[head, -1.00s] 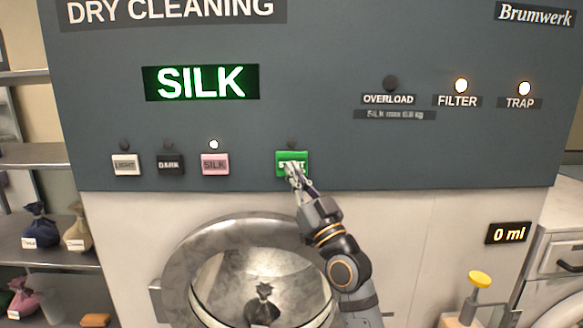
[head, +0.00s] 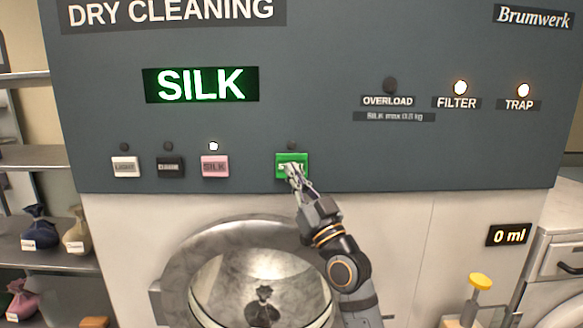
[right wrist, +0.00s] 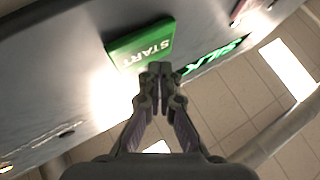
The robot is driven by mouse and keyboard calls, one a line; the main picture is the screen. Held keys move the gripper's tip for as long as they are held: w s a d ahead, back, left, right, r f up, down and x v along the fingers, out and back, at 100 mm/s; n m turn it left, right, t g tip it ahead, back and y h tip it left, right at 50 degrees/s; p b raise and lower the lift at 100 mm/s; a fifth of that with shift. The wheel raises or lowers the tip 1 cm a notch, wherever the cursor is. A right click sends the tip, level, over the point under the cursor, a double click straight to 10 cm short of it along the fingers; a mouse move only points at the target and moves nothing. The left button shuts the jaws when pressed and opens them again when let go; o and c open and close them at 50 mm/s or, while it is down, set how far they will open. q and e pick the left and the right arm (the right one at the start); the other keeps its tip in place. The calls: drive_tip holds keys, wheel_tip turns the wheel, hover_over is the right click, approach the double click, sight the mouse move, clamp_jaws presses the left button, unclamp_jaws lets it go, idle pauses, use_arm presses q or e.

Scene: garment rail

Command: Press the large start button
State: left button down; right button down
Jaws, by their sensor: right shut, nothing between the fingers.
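The large green start button (head: 291,160) is on the dark front panel, right of the pink SILK button. It also shows in the right wrist view (right wrist: 140,44), with the word START upside down. My right gripper (head: 292,172) is shut and empty. Its fingertips (right wrist: 159,70) are at the button's edge and cover its lower part in the head view. I cannot tell whether they touch it. The small lamp (head: 291,146) above the start button is dark. My left gripper is not in view.
The LIGHT (head: 125,167), DARK (head: 170,167) and pink SILK (head: 214,167) buttons sit to the left; the lamp over SILK is lit. The display (head: 201,84) reads SILK. FILTER (head: 460,88) and TRAP lamps glow. The round door (head: 185,262) is below, with a dark bag inside.

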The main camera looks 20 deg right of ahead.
idle(0.5)
drive_tip(key=shift+w+d+b, duration=0.1)
drive_tip(key=shift+w+b, duration=0.25)
drive_tip(key=shift+w, duration=0.1)
